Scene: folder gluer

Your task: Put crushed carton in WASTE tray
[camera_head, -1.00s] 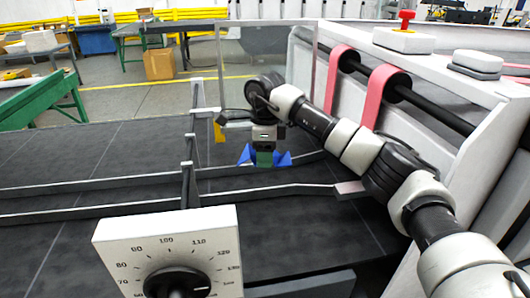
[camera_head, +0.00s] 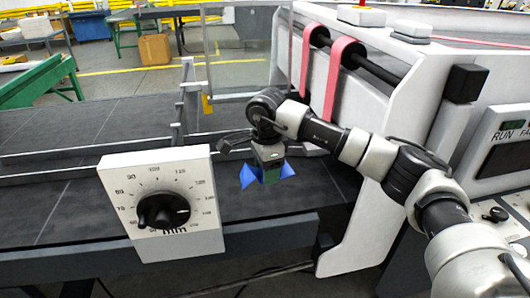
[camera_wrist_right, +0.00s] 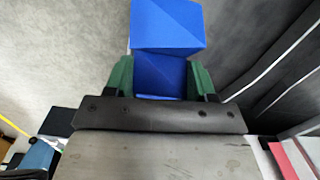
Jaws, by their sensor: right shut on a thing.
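The crushed carton (camera_head: 284,170) is blue and creased. My right gripper (camera_head: 267,174) is shut on it and holds it over the dark table near its front edge. In the right wrist view the carton (camera_wrist_right: 167,28) sits between the green fingers of the gripper (camera_wrist_right: 161,80), and part of it sticks out beyond them. I cannot tell how high it is above the table. No tray marked WASTE can be made out. My left gripper is not in view.
A white dial box (camera_head: 203,235) stands at the table's front edge, left of the gripper. Metal rails (camera_head: 100,165) cross the dark table (camera_head: 50,215) behind. A white machine with red belts (camera_head: 335,75) is at right. Bare floor lies in front of the table.

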